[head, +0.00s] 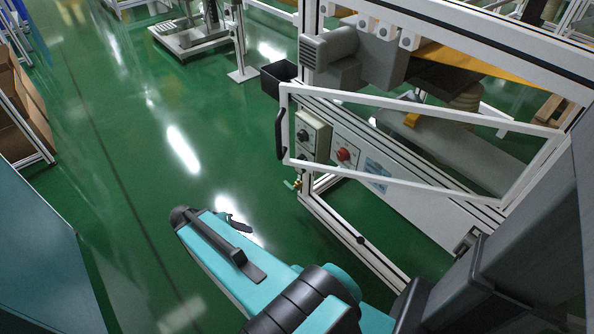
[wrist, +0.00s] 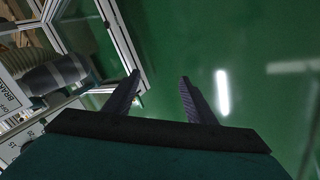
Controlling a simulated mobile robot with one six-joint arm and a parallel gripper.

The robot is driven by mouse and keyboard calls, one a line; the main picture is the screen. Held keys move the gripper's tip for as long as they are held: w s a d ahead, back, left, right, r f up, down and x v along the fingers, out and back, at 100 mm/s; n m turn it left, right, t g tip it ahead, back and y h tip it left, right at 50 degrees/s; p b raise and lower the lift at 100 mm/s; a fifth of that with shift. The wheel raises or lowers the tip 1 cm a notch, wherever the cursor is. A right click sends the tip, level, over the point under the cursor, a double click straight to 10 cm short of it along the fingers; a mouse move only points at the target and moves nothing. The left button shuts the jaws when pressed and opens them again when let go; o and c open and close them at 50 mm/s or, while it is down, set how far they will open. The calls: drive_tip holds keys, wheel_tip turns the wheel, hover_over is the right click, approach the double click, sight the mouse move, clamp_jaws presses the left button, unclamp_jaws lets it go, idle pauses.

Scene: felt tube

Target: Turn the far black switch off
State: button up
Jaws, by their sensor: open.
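A pale control box (head: 312,136) is mounted on the white machine frame in the head view. It carries a dark round switch (head: 303,135) on its upper part, and a second dark spot below is too small to make out. A red button (head: 343,154) sits on the panel to the right. In the wrist view, a white panel (wrist: 12,100) with partly visible lettering lies at the left edge. My gripper (wrist: 158,76) is open and empty, its two dark fingers apart over green floor. I cannot tell which switch is the far one.
A white-framed door (head: 420,108) with a black handle (head: 280,134) stands in front of the control box. A grey motor-like housing (head: 355,60) sits above it. A black bin (head: 278,77) is behind the frame. Green floor (head: 130,130) is open to the left.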

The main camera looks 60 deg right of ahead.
drive_tip(key=d+r+m+h+b, duration=0.2)
drive_tip(key=d+r+m+b, duration=0.2)
drive_tip(key=d, duration=0.3)
drive_tip(key=d+r+m+h+b, duration=0.2)
drive_tip(key=d+r+m+b, duration=0.2)
drive_tip(key=d, duration=0.3)
drive_tip(key=d+r+m+g+h+b, duration=0.1)
drive_tip(key=d+r+m+h+b, duration=0.1)
drive_tip(key=d+b, duration=0.4)
wheel_tip(320, 180, up, 2)
drive_tip(key=shift+d+r+m+h, duration=0.2)
drive_tip(key=shift+d+m+h, duration=0.2)
drive_tip(key=shift+d+m, duration=0.6)
drive_tip(key=shift+d+f, duration=0.15)
drive_tip(key=shift+d, duration=0.05)
drive_tip(key=b+x, duration=0.4)
drive_tip(key=x, duration=0.9)
drive_tip(key=shift+d, duration=0.25)
drive_tip(key=shift+w+f, duration=0.1)
drive_tip(key=c, duration=1)
